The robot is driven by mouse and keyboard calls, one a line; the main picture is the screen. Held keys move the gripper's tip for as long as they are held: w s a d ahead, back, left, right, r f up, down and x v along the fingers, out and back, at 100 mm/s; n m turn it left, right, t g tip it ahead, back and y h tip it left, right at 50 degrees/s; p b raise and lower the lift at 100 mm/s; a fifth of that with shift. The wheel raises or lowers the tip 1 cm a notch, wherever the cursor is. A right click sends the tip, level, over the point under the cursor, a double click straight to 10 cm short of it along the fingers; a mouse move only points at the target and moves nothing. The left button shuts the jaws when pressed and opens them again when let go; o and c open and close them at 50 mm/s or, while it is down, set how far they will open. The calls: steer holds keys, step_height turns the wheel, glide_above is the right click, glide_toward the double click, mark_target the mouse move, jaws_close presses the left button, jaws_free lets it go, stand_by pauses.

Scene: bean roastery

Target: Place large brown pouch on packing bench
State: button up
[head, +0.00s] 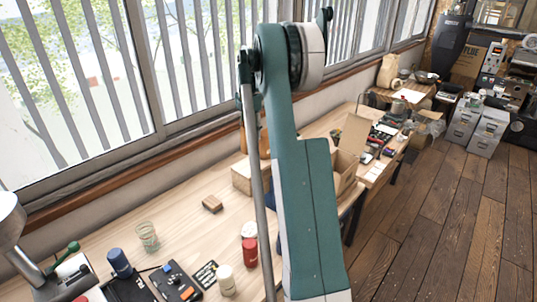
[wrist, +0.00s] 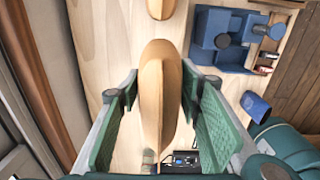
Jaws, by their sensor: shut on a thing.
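The large brown pouch (wrist: 157,85) is upright between the green pads of my gripper (wrist: 160,92) in the wrist view. My gripper is shut on it, and pale wood shows beneath. Whether the pouch touches the wood, I cannot tell. In the head view my teal arm hides most of the gripper area; a bit of orange-brown shows behind the arm, too covered to identify. A light wooden bench (head: 180,228) runs along the window, and another bench (head: 373,172) with an open carton continues behind the arm. Which is the packing bench is not marked.
Another tan object (wrist: 160,8) stands ahead in the wrist view, near a blue machine or holder (wrist: 212,32). The near bench holds a glass (head: 147,237), a small brown block (head: 212,203), a red can (head: 249,252) and a white jar (head: 226,280). The open carton (head: 352,140) stands farther back.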

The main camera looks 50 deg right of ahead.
mark_target(251, 152)
steer(key=shift+f, duration=3.1)
steer(key=shift+f, duration=0.1)
steer(key=shift+f+p, duration=0.3)
steer(key=shift+f, duration=1.45)
steer(key=shift+f, duration=0.15)
steer(key=o, duration=1)
step_height(251, 152, up, 12)
steer(key=shift+r+b, duration=0.15)
steer(key=shift+b, duration=0.15)
